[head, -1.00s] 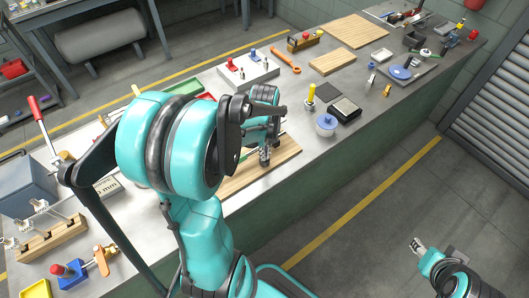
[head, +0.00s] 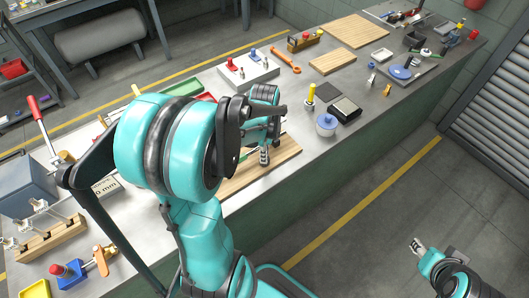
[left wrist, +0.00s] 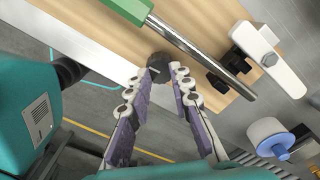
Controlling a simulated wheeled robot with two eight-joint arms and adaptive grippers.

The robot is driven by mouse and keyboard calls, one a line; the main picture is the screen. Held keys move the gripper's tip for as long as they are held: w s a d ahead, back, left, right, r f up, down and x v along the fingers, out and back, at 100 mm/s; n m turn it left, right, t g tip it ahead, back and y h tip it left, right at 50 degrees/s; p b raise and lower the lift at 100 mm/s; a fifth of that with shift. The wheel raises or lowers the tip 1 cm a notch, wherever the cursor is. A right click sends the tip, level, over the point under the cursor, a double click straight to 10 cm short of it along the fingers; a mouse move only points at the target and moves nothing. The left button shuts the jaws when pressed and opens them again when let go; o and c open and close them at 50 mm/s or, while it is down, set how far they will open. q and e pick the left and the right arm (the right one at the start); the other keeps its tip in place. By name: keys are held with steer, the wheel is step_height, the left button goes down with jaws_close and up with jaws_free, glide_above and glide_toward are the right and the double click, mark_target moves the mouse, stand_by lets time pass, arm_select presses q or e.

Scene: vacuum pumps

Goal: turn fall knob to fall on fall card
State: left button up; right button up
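A dark round knob (left wrist: 160,66) shows at the edge of a wooden board in the left wrist view. My left gripper (left wrist: 163,73) points at it, its two fingertips narrowly spaced and overlapping the knob's sides in the picture. Whether they press on it cannot be told. In the head view my left gripper (head: 264,157) is low over the wooden board (head: 282,153), and the knob is hidden there. A card with the word fall cannot be made out. My right gripper (head: 418,245) is far from the bench, over the floor at lower right, and too small to judge.
A green-handled metal rod (left wrist: 195,50) lies close beside the knob. A white piece with black parts (left wrist: 268,58) and a blue-capped round item (left wrist: 270,137) lie to the right. On the bench stand a blue-topped jar (head: 326,124) and a dark box (head: 345,109).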

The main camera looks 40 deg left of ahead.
arm_select(q)
steer(key=shift+r, duration=0.15)
steer(key=shift+r+p, duration=0.8)
steer(key=shift+r, duration=0.05)
step_height(320, 180, up, 6)
steer(key=p, duration=0.4)
steer(key=shift+p, duration=0.35)
